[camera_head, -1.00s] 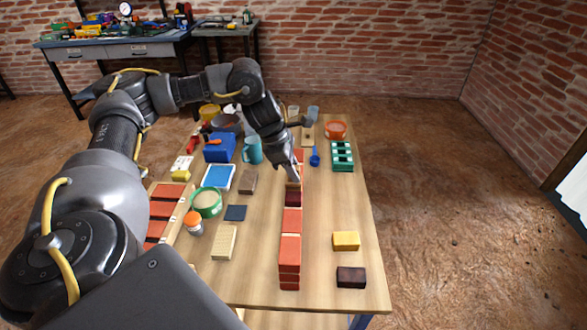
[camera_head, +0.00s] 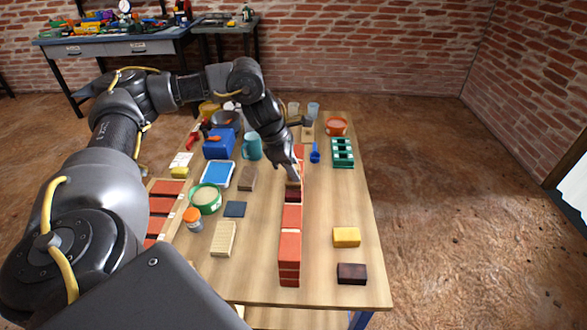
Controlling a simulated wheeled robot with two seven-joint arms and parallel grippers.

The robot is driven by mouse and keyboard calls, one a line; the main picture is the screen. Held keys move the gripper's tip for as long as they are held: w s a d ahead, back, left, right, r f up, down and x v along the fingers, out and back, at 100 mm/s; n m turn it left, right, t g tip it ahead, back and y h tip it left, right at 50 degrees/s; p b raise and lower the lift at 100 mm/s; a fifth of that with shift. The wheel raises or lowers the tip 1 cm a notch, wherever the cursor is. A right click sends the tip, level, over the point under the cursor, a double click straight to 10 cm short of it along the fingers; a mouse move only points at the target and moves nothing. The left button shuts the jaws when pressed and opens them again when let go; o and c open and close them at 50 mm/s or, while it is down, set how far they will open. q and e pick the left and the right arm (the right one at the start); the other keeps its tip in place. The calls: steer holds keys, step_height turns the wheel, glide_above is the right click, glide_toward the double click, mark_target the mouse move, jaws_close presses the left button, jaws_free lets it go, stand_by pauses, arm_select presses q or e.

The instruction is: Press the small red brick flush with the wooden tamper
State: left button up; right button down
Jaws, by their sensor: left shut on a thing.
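A low wall of red bricks (camera_head: 289,245) runs along the middle of the table, away from me. My left gripper (camera_head: 293,179) points down over the wall's middle part and is shut. A small tan piece shows at its fingertips, which looks like the wooden tamper (camera_head: 293,185), mostly hidden by the fingers. Just in front of it a dark red brick (camera_head: 292,195) sits in the wall row, darker than its neighbours. I cannot tell which brick is the small red one, or whether the tamper touches it. My right gripper is out of view.
A yellow block (camera_head: 346,237) and a dark brown block (camera_head: 352,274) lie right of the wall on the wooden table (camera_head: 330,205). A green rack (camera_head: 342,152) and orange bowl (camera_head: 336,125) stand farther back. Left are a green-rimmed bowl (camera_head: 205,198), blue tray (camera_head: 218,173) and mug (camera_head: 252,147).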

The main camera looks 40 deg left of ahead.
arm_select(q)
steer(key=shift+f+b, duration=0.4)
steer(key=shift+f, duration=0.3)
stand_by(1.2)
stand_by(1.3)
step_height(320, 180, up, 7)
steer(key=p, duration=0.6)
steer(key=shift+r, duration=0.1)
steer(key=shift+s, duration=0.1)
stand_by(0.4)
